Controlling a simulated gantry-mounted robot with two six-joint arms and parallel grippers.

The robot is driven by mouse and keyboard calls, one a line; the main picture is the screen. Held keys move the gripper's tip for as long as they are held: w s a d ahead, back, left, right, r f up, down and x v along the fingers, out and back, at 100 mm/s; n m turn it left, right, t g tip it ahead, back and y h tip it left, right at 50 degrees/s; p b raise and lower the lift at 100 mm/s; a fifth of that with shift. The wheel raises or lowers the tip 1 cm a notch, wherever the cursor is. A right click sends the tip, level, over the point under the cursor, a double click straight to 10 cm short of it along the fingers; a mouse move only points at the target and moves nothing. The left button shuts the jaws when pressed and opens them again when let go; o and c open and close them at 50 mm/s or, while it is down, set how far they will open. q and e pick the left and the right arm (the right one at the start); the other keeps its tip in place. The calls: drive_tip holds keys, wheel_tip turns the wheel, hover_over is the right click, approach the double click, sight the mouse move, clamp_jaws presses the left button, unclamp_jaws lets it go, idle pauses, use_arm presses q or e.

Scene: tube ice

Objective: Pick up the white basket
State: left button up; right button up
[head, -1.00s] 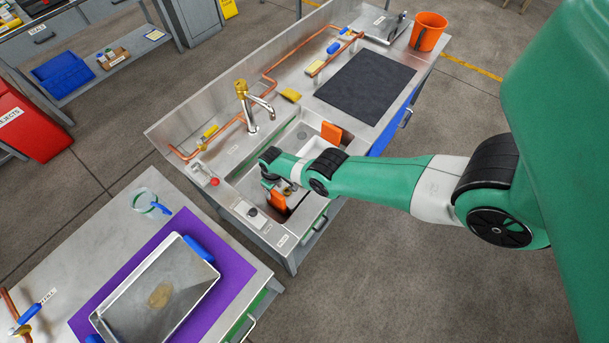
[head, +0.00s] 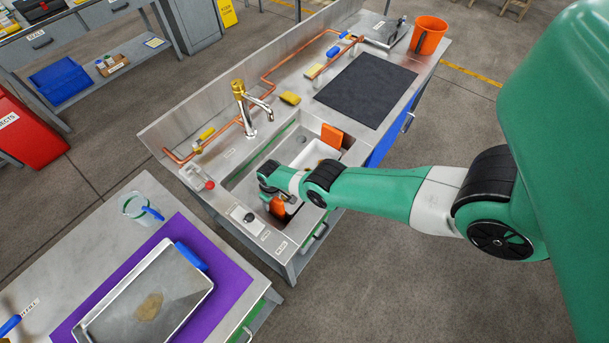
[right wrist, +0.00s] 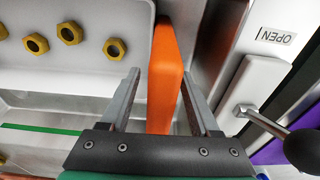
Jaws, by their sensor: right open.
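The white basket (head: 318,153) sits in the sink, with an upright orange handle (head: 331,136) at its far end and another orange handle (head: 277,207) at its near end. In the right wrist view the basket's white floor (right wrist: 75,75) carries a few brass nuts (right wrist: 69,33). My right gripper (right wrist: 160,75) is open, pointing down at the near end. Its two fingers stand on either side of the near orange handle (right wrist: 165,70), with a gap visible on the left side. In the head view my right wrist hides part of the basket. My left gripper is not in view.
A metal tray (head: 150,300) lies on a purple mat at lower left.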

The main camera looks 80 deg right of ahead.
drive_tip(key=shift+f, duration=0.2)
idle(0.3)
clamp_jaws()
drive_tip(key=shift+r, duration=0.1)
idle(1.2)
